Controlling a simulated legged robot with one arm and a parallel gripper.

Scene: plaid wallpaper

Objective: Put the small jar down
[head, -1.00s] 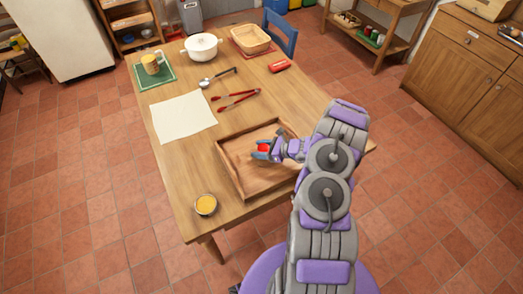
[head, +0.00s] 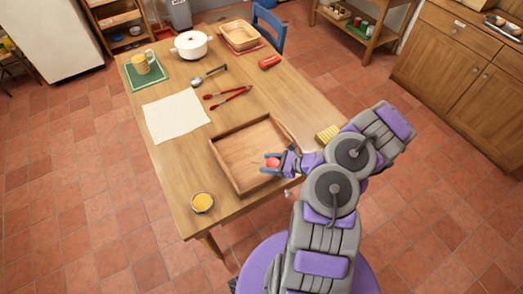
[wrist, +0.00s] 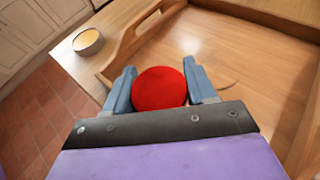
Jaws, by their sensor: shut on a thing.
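The small jar shows a round red top (wrist: 160,88) in the wrist view, and as a small red spot (head: 272,162) in the head view. My gripper (head: 268,163) is shut on it, with one blue-grey finger on each side in the wrist view (wrist: 160,86). Gripper and jar are over the right part of the wooden tray (head: 228,160). The jar's underside is hidden, so I cannot tell whether it touches the tray floor.
The tray has raised walls and is otherwise empty. A small bowl of yellow stuff (head: 202,202) stands left of it. A yellow sponge-like block (head: 327,134) lies at the table's right edge. Tongs (head: 228,96), a ladle (head: 207,76) and a white cloth (head: 175,116) lie farther back.

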